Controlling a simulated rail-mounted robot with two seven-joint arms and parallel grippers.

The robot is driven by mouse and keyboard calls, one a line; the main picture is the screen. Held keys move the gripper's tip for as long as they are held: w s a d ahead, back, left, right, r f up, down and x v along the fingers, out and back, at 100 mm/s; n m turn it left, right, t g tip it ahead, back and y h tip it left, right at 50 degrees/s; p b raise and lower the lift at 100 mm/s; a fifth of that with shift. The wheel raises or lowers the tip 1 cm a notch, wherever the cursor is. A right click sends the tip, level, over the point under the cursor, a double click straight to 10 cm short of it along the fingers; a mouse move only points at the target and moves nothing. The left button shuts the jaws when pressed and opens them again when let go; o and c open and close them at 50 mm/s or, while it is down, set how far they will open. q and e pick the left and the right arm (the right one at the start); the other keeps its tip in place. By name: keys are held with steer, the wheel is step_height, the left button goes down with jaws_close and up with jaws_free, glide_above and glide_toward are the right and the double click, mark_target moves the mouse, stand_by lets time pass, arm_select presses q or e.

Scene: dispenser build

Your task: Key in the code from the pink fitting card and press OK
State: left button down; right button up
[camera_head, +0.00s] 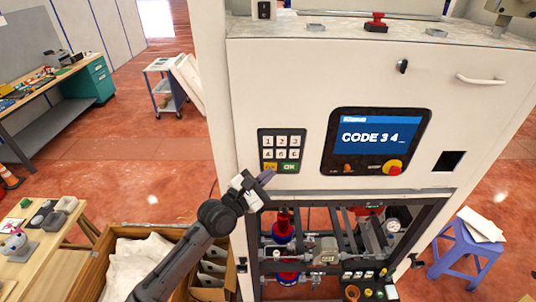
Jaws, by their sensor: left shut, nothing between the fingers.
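The keypad (282,137) is on the white front panel of the dispenser, with two rows of pale number keys. Its green OK key (289,167) is at the lower right, beside a yellow key that is partly hidden. The display (376,138) to the right reads "CODE 3 4" followed by a blank mark. My left gripper (266,176) is shut and empty, its tips at the keypad's lower left edge, near the yellow key. I cannot tell whether they touch it. I cannot make out the pink fitting card. My right gripper is out of view.
A red button with a yellow surround (393,167) sits below the display. An open frame with pipes and valves (328,250) lies under the panel. An open cardboard box (213,268) stands at lower left, and a blue stool (466,248) at right.

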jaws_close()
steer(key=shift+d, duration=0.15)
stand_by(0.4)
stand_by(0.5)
